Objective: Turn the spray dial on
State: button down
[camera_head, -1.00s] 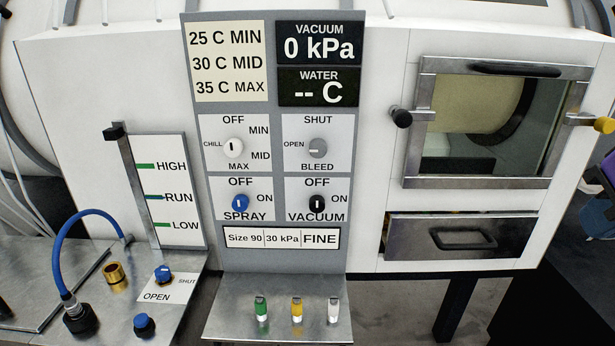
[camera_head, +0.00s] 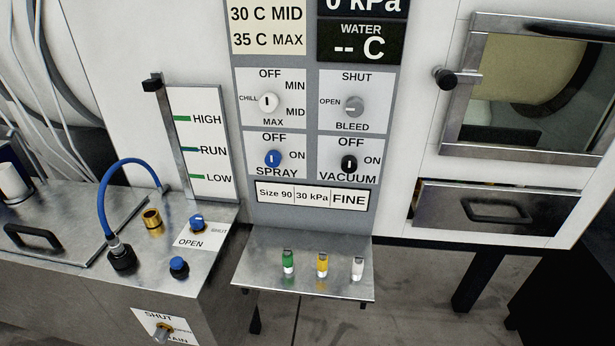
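The spray dial (camera_head: 272,159) is a blue knob with a white pointer line, in the lower left of the control panel. Its pointer stands upright towards the OFF label above it; ON is printed to its right and SPRAY below. The black vacuum dial (camera_head: 348,164) sits to its right, also pointing up at OFF. My gripper is not in view, and nothing touches or covers the spray dial.
A white chill dial (camera_head: 268,103) and grey bleed dial (camera_head: 354,106) sit above. A metal shelf (camera_head: 303,263) with green, yellow and white vials juts out below. A blue hose (camera_head: 104,198) arches at left. A half-height drawer (camera_head: 497,210) is at right.

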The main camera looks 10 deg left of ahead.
aim_at(273, 159)
jog(key=i+l+u, duration=0.1)
jog(key=l+u, duration=0.25)
jog(key=i+l+u, duration=0.1)
jog(key=l+u, duration=0.15)
jog(key=u, duration=0.15)
